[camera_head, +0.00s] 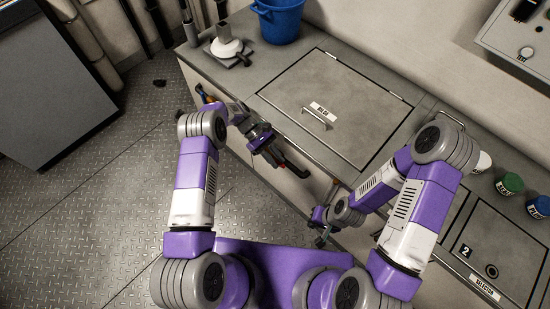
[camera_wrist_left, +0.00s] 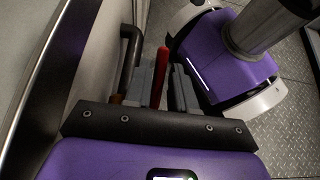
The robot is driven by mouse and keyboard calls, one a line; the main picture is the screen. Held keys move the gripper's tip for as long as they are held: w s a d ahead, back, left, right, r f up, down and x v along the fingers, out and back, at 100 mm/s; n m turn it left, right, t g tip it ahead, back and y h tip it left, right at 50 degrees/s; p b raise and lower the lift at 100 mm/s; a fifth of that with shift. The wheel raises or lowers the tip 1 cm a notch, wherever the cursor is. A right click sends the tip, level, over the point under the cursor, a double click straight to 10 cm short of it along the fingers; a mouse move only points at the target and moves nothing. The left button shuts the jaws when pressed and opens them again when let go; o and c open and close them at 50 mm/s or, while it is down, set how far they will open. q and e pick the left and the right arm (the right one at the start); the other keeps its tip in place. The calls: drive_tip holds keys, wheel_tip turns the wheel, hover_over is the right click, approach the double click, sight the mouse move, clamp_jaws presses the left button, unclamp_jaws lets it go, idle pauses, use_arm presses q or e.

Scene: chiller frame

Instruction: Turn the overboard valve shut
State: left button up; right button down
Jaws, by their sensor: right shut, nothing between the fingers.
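The red valve lever (camera_wrist_left: 160,70) stands between the two grey fingers of my left gripper (camera_wrist_left: 160,88) in the left wrist view. The fingers are close to it on both sides. I cannot tell whether they press on it. In the head view my left gripper (camera_head: 272,152) is at the cabinet front, with the red lever (camera_head: 295,169) just past its fingers. The valve body is hidden. My right gripper (camera_head: 321,236) is shut and empty, lower down near the cabinet front, apart from the lever.
The grey counter has a hatch (camera_head: 335,105) with a bar handle (camera_head: 315,118). A blue bucket (camera_head: 279,22) stands at the back. Green (camera_head: 510,184) and blue (camera_head: 538,207) lidded jars stand at the right. A dark pipe (camera_wrist_left: 130,55) is beside the lever.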

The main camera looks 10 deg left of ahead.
use_arm(q)
drive_tip(key=v, duration=0.7)
drive_tip(key=shift+w+a+p, duration=0.15)
drive_tip(key=shift+a+p, duration=0.05)
drive_tip(key=shift+p, duration=0.15)
drive_tip(key=shift+r, duration=0.15)
